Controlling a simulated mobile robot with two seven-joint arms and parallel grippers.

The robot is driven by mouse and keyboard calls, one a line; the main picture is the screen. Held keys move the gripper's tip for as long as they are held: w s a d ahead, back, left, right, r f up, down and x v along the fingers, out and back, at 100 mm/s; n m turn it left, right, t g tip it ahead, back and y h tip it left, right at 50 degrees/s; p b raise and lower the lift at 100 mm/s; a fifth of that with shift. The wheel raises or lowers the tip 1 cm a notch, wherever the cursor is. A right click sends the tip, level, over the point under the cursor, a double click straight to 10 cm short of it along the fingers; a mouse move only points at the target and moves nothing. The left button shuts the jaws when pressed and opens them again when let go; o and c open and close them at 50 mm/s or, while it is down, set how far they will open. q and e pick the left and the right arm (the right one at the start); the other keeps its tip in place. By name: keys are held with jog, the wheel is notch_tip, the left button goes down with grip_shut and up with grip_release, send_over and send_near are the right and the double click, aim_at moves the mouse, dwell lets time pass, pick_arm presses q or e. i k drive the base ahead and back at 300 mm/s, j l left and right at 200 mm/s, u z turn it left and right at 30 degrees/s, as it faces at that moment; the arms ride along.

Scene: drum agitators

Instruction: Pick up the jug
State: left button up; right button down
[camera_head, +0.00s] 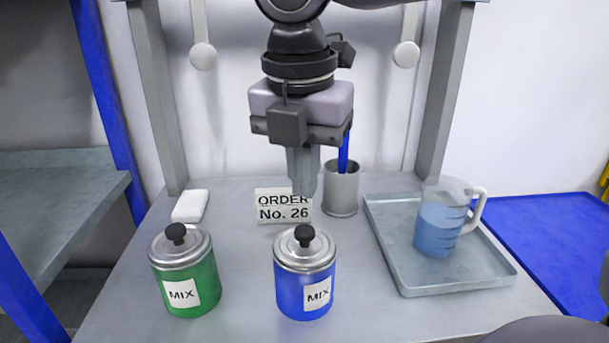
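The jug (437,233) is clear, with a handle on its right side and blue liquid inside. It stands upright in the grey tray (408,285) on the right side of the table. My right gripper (304,192) points down above the table's middle, in front of the order sign and well left of the jug. Its fingers overlap in this view, so I cannot tell whether they are open or shut. It is apart from the jug. My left gripper is not in view.
A green MIX can (199,285) and a blue MIX can (292,288) stand at the front. A grey cup (342,190) with a blue stick (343,152), a sign (284,212) and a white block (190,205) are behind. Grey posts (444,95) flank the table.

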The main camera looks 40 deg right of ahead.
aim_at(445, 200)
jog(key=k, duration=1)
